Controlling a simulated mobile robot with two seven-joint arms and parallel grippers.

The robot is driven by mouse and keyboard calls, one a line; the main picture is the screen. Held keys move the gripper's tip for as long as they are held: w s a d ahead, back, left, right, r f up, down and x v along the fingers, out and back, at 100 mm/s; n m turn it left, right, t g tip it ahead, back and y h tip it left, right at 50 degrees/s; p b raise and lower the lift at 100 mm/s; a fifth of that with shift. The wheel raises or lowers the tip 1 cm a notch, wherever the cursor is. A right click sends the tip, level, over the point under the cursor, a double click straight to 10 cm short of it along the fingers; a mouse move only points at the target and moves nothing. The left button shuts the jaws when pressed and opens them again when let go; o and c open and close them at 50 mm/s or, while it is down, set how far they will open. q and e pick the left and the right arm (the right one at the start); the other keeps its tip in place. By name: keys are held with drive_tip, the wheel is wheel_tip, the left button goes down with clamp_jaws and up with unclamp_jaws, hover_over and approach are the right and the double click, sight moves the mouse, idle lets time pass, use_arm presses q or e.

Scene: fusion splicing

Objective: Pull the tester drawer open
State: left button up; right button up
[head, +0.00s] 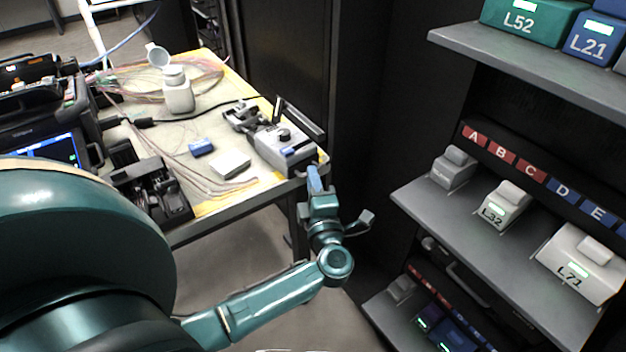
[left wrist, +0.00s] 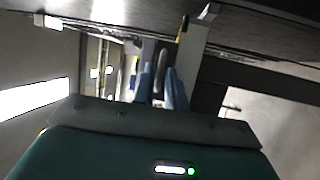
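No drawer is clearly marked as the tester drawer. A dark bar handle (head: 468,286) shows in the right rack, below its middle shelf; it may belong to a drawer front, which looks shut. My left gripper (head: 314,180) is by the table's front right corner, to the left of the rack and apart from that handle. In the left wrist view, its two blue fingers (left wrist: 160,85) stand apart. A grey rounded piece shows between or beyond them; I cannot tell whether they touch it. My right gripper is not in view.
The table (head: 240,198) holds a grey device (head: 285,145) at its near right corner, a white bottle (head: 178,92), a blue box (head: 201,147) and cables. The rack's middle shelf (head: 425,205) juts out with labelled boxes. Floor shows between table and rack.

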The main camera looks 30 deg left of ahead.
use_arm(q)
clamp_jaws()
drive_tip(key=s+d, duration=0.1)
drive_tip(key=d, duration=0.5)
drive_tip(key=shift+s+d+p, duration=0.2)
drive_tip(key=shift+s+p, duration=0.2)
drive_tip(key=shift+p, duration=0.05)
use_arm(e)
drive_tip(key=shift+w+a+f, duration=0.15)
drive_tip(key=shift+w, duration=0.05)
use_arm(q)
drive_tip(key=shift+o, duration=2)
unclamp_jaws()
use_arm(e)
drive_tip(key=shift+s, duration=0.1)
